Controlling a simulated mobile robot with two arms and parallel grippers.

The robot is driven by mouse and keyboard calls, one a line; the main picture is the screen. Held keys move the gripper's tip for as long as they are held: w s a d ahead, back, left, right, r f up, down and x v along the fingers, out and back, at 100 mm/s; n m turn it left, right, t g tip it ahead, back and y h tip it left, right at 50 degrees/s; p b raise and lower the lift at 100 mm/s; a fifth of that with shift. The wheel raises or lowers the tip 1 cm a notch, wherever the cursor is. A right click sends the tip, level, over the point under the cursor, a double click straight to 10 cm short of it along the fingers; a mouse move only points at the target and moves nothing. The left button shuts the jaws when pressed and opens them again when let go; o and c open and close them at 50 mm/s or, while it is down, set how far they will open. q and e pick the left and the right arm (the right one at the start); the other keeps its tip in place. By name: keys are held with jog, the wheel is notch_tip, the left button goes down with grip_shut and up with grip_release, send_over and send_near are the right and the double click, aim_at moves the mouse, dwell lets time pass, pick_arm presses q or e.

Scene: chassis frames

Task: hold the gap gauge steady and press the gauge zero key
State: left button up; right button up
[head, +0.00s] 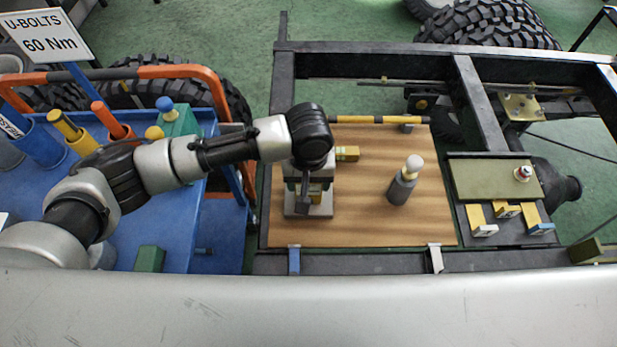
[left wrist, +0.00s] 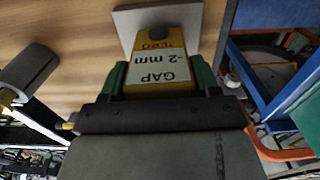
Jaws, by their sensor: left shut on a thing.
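The gap gauge (left wrist: 162,72) is a yellow block with a white label reading "GAP -2 mm", upside down in the left wrist view. A small dark round key (left wrist: 157,33) with lettering beside it, seemingly "ZERO", is on its far part. My left gripper (left wrist: 160,80) is shut on the gauge, one green-sided finger on each side. In the head view my left gripper (head: 309,188) points down over a pale plate (head: 308,211) on the wooden board, and my wrist hides most of the gauge. My right gripper is not in view.
A grey cylinder with a pale knob (head: 402,182) stands on the wooden board (head: 365,220) right of my gripper. A yellow block (head: 347,153) shows beside my wrist. An olive panel (head: 490,180) and several yellow tags lie further right. A blue cart (head: 175,235) stands left.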

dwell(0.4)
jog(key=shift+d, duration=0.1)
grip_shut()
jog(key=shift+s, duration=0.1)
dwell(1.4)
